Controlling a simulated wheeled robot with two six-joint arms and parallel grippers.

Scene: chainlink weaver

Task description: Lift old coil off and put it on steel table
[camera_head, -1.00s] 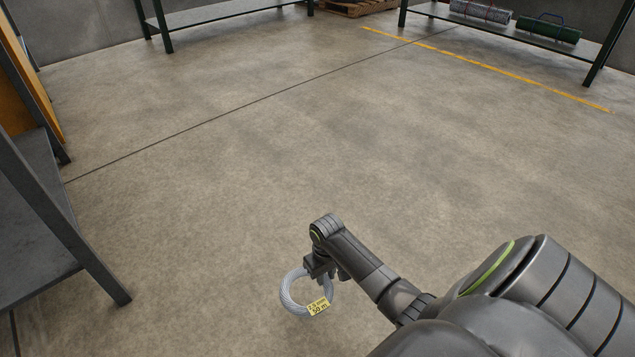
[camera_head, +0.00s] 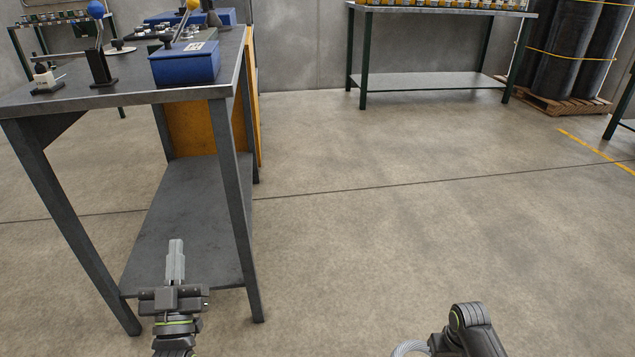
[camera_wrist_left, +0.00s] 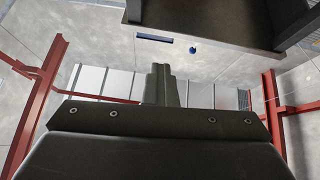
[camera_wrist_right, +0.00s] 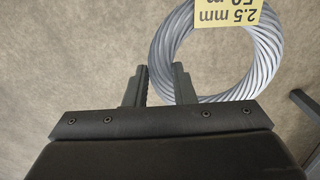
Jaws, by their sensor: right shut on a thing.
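The old coil is a grey wire ring (camera_wrist_right: 262,75) with a yellow tag reading 2.5 mm, 50 m, in the right wrist view. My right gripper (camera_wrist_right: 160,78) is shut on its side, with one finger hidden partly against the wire. In the head view only the coil's edge (camera_head: 408,348) shows at the bottom, beside my right wrist. My left gripper (camera_head: 176,250) is shut and empty, in front of a grey metal table (camera_head: 120,98). Its closed fingers also show in the left wrist view (camera_wrist_left: 162,82).
The grey table carries a blue box (camera_head: 186,66) and levers, with a lower shelf (camera_head: 190,225) and slanting legs. A green-legged table (camera_head: 440,10) stands at the back. Wrapped rolls (camera_head: 570,50) stand on a pallet at the right. The floor between is clear.

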